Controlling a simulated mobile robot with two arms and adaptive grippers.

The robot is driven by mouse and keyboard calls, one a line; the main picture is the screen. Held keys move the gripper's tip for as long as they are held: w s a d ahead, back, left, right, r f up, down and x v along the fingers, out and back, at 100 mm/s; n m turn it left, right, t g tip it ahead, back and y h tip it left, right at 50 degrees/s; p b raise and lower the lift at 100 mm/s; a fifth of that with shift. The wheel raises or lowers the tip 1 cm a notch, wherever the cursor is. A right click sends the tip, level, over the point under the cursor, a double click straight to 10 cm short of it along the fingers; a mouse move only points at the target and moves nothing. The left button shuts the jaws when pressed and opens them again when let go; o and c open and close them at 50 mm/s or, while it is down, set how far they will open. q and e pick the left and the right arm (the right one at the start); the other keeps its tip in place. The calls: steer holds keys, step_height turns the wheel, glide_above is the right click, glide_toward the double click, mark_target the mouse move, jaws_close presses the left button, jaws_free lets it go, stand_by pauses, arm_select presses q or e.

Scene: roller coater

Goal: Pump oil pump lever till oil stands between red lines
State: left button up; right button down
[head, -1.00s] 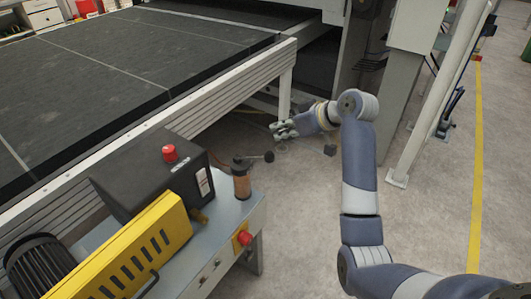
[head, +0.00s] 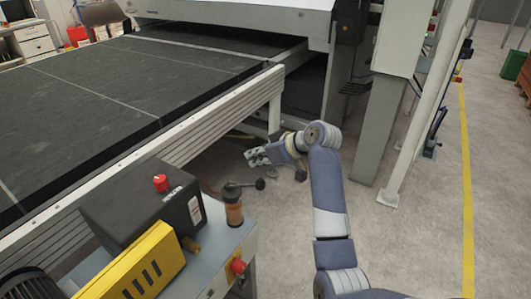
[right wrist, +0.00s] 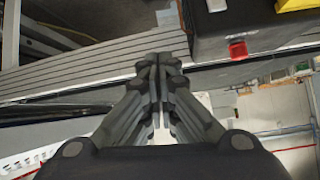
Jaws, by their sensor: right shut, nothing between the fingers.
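The oil pump (head: 233,208) stands on the grey machine bench, an amber cylinder with a dark top. Its lever (head: 245,184) sticks out to the right and ends in a black ball knob (head: 260,183). The oil level and red lines are too small to make out. My right gripper (head: 254,157) is shut and empty, a little beyond and above the knob in the head view, apart from it. In the right wrist view its fingers (right wrist: 158,75) are pressed together. I do not see the pump in that view. My left gripper is not in view.
A black box with a red button (head: 160,183), a yellow guard (head: 140,268) and a red knob (head: 238,266) are on the bench left of and below the pump. A dark conveyor (head: 100,90) lies behind. Floor to the right is clear.

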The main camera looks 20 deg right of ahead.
steer(key=f+p, duration=0.1)
steer(key=f, duration=0.1)
steer(key=s+f+p, duration=0.1)
steer(key=f, duration=0.1)
stand_by(0.3)
steer(key=shift+f, duration=0.1)
